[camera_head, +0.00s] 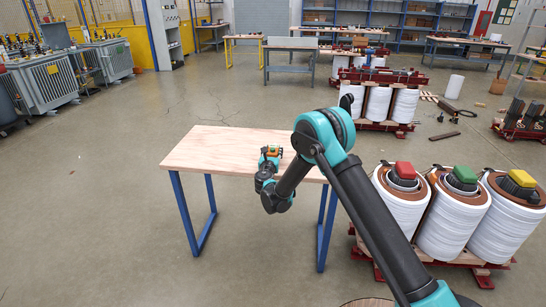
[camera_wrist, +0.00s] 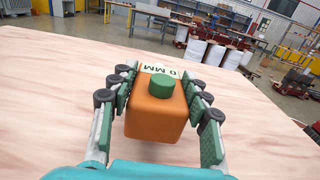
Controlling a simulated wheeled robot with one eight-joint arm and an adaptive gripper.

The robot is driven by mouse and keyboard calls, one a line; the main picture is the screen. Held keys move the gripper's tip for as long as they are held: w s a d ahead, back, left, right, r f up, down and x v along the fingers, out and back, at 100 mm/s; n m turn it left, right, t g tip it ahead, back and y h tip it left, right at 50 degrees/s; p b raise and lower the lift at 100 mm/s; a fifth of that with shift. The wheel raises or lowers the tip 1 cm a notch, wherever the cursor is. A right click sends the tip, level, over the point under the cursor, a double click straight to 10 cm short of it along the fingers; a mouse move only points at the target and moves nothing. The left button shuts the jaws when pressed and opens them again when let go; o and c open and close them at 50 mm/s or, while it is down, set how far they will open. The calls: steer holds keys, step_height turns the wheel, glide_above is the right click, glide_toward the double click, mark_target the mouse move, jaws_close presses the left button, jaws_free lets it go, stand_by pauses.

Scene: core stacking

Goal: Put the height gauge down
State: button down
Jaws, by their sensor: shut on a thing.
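The height gauge (camera_wrist: 155,112) is an orange block with a green round knob on top and a white label reading "0 MM", seen upside down in the wrist view. My gripper (camera_wrist: 160,100) is shut on it, with one green-padded finger along each side. The block is over the light wooden table top (camera_wrist: 45,105); I cannot tell whether its underside touches the wood. In the head view the gauge (camera_head: 272,152) is a small orange spot at my gripper (camera_head: 270,154), over the table (camera_head: 215,148) with blue legs.
The table top around the gauge is bare. To the right stand white coils (camera_head: 455,222) with red, green and yellow blocks on top. Grey transformers (camera_head: 45,82) stand at the far left. Workbenches and blue shelves (camera_head: 390,20) line the back. The floor left of the table is clear.

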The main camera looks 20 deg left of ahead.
steer(key=shift+f, duration=1.5)
steer(key=shift+f, duration=0.15)
steer(key=c, duration=0.7)
jaws_free()
steer(key=shift+c, duration=0.2)
steer(key=shift+s, duration=0.2)
steer(key=v, duration=1.1)
steer(key=shift+s+d, duration=0.2)
steer(key=shift+s, duration=0.1)
steer(key=shift+r, duration=0.2)
